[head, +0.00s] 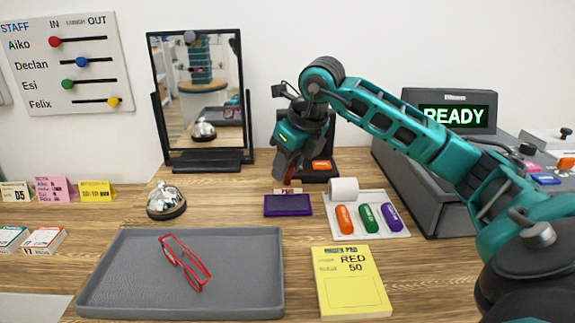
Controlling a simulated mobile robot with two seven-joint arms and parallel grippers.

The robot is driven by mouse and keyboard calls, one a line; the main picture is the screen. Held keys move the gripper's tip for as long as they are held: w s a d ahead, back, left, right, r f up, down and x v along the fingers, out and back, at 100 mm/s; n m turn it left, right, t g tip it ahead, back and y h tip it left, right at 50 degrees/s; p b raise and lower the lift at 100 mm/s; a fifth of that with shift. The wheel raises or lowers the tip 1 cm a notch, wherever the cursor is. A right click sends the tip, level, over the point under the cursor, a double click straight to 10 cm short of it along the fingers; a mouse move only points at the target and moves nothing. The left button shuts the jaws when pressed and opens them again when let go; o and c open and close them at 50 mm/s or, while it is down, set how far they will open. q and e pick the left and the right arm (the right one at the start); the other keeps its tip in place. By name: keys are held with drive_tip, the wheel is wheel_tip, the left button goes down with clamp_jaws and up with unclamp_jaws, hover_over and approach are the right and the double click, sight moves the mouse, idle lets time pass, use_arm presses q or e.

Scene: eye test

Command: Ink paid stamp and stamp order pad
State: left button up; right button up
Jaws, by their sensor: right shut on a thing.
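My right gripper (288,172) is shut on the paid stamp (287,190), whose small pale lettered block shows below the fingers. The fingers hide most of its handle. The stamp is at the far edge of the purple ink pad (288,206); I cannot tell whether it touches the pad or hovers behind or above it. The yellow order pad (352,283) lies at the front, right of the grey tray, with "RED 50" written on it. My left gripper is not in view.
A grey tray (105,290) holds red glasses (185,262). A white tray (385,230) with orange, green and purple items is right of the ink pad. A grey "READY" machine (425,180) stands right.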

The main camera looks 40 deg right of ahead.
drive_tip(key=shift+r+p, duration=0.55)
drive_tip(key=shift+r, duration=0.35)
wheel_tip(320, 180, up, 2)
drive_tip(key=shift+p, duration=0.9)
drive_tip(key=shift+r, duration=0.3)
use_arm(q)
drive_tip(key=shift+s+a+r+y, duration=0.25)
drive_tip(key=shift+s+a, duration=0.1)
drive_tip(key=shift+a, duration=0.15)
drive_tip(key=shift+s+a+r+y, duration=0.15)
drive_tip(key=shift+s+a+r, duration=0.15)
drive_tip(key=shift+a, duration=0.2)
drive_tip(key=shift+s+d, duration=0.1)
use_arm(e)
drive_tip(key=shift+a, duration=0.1)
